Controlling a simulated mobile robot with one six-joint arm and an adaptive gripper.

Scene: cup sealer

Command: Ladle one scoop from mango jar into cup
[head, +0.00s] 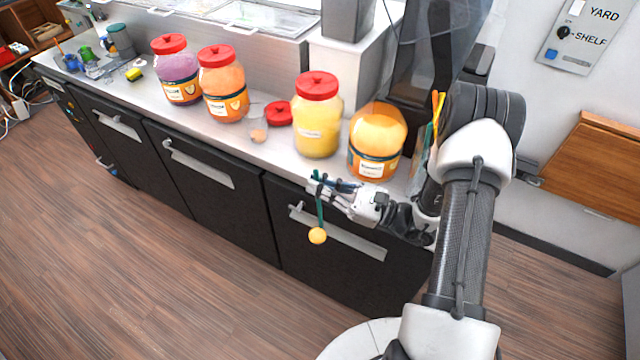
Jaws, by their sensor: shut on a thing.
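My gripper (322,188) is shut on the green handle of a ladle (320,212). It holds the ladle upright in front of the counter edge, with the yellow-orange bowl end hanging lowest, before the black cabinet doors. An open jar of orange contents (378,128) stands on the counter behind and right of my gripper. Its label is too small to read, so I cannot confirm it is the mango jar. A clear cup (257,131) stands farther left, with a little orange stuff low inside. Whether the ladle bowl is filled is unclear.
A loose red lid (278,113) lies beside the cup. Red-lidded jars of yellow (317,122), orange (223,85) and purple (178,70) contents line the counter. A dark machine (437,50) stands behind the open jar. Floor before the cabinets is clear.

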